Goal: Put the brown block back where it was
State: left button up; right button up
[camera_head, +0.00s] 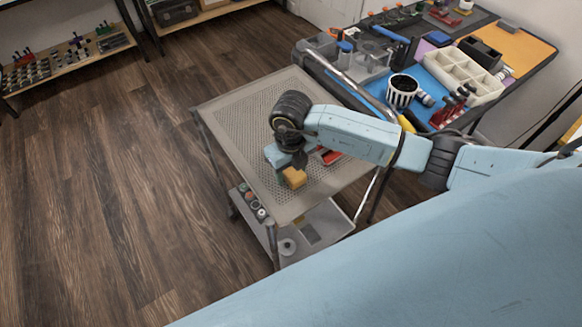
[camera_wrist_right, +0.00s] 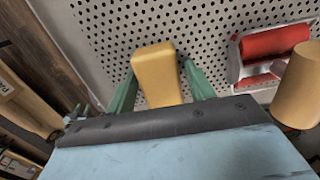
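The brown block (camera_head: 294,177), yellowish brown, is on or just above the perforated grey top (camera_head: 235,110) of a small cart, near its front edge. In the right wrist view the block (camera_wrist_right: 158,75) lies between the two green fingers of my right gripper (camera_wrist_right: 162,80). Narrow gaps seem to show between fingers and block, so the gripper looks open around it. In the head view my right gripper (camera_head: 284,160) points down over the cart, partly hiding the block. My left gripper is not in view.
A red and white item (camera_wrist_right: 272,52) lies on the cart top to the right of the gripper. A tan round object (camera_wrist_right: 298,88) is close beside it. The workbench behind holds a striped cup (camera_head: 402,92) and a cream compartment tray (camera_head: 462,75). The cart top's far left is clear.

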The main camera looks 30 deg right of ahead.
aim_at(291, 169)
jog(key=shift+o, duration=0.6)
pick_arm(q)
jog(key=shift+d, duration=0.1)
pick_arm(e)
jog(key=shift+r, duration=0.3)
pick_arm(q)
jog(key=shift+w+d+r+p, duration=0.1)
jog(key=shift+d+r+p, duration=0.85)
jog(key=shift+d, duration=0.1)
pick_arm(e)
notch_tip(291, 169, up, 12)
jog(key=shift+f, duration=0.1)
